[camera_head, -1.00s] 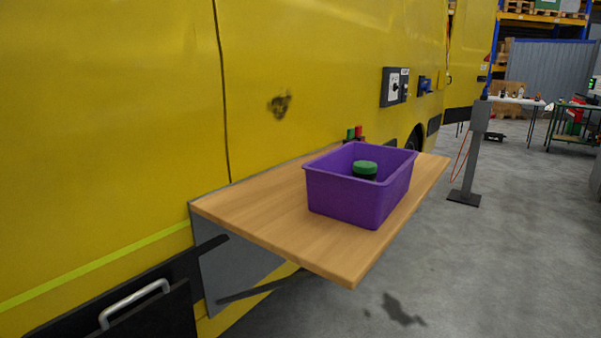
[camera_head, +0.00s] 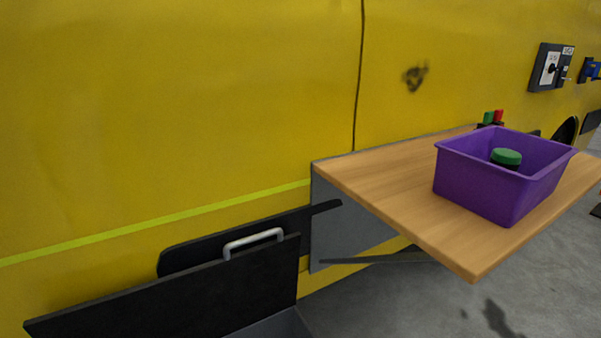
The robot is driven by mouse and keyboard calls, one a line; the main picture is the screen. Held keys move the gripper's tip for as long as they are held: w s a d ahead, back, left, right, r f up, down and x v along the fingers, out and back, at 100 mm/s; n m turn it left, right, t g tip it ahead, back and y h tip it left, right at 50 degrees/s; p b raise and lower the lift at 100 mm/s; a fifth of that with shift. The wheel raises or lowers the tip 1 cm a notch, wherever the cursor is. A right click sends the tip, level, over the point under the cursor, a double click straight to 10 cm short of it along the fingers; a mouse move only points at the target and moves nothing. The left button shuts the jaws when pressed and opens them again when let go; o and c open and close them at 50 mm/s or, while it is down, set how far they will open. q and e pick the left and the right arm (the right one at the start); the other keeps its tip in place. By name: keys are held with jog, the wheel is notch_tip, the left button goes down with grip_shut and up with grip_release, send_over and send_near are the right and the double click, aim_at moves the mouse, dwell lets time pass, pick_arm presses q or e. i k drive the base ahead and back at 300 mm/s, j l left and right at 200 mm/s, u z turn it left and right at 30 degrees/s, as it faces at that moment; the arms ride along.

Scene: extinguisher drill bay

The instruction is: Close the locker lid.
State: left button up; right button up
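The locker lid (camera_head: 190,296) is a black panel at the lower left, in front of the yellow vehicle side. It stands raised, with a light grey bar handle (camera_head: 253,242) at its top edge. A grey surface (camera_head: 277,328), seemingly part of the locker, shows at the bottom edge beside the lid. The rest of the locker is cut off below the picture. Neither of my grippers is in view.
A wooden fold-out shelf (camera_head: 391,205) on a grey bracket juts from the yellow wall (camera_head: 180,100) to the right of the lid. A purple bin (camera_head: 480,186) on it holds a green-capped container (camera_head: 506,157).

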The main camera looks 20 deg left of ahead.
aim_at(220, 298)
jog(key=u, duration=1.4)
